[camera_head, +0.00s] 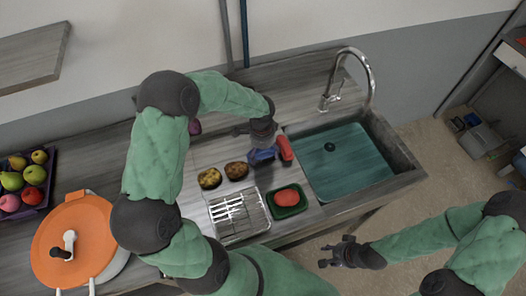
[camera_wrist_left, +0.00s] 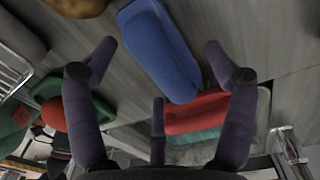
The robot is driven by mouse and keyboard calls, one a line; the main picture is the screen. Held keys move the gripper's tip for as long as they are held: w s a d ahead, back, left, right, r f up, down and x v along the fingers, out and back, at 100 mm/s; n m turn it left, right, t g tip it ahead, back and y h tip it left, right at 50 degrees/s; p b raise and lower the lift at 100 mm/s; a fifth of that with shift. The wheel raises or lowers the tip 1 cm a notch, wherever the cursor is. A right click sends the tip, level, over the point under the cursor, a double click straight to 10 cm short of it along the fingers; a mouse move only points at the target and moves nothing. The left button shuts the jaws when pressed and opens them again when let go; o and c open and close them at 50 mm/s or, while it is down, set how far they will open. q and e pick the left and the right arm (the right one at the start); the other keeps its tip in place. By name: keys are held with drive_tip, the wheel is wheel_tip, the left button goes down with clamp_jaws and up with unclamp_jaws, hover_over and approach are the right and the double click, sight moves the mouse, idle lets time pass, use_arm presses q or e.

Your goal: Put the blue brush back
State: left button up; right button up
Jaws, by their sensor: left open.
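The blue brush (camera_head: 263,154) lies on the counter beside the left edge of the sink. In the left wrist view the blue brush (camera_wrist_left: 160,50) lies between the spread fingertips, with a gap on both sides. My left gripper (camera_head: 256,130) is open and empty over the counter, just behind the brush in the head view; its fingers (camera_wrist_left: 159,52) frame the brush from above. A red brush (camera_head: 285,149) sits right beside the blue one, and also shows in the left wrist view (camera_wrist_left: 195,112). My right gripper (camera_head: 337,254) is open and empty, in front of the sink.
The sink (camera_head: 340,165) with its faucet (camera_head: 345,80) lies to the right. A dish rack (camera_head: 238,215), a green tray (camera_head: 305,207) with a red item, and two potatoes (camera_head: 237,170) are nearby. An orange-lidded pot (camera_head: 75,235) and fruit crate (camera_head: 48,192) stand left.

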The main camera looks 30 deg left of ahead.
sight(262, 151)
use_arm(q)
drive_tip(key=shift+r, duration=0.35)
wheel_tip(262, 151, up, 12)
drive_tip(key=p, duration=0.2)
drive_tip(key=shift+f, duration=0.2)
drive_tip(key=shift+a, duration=0.1)
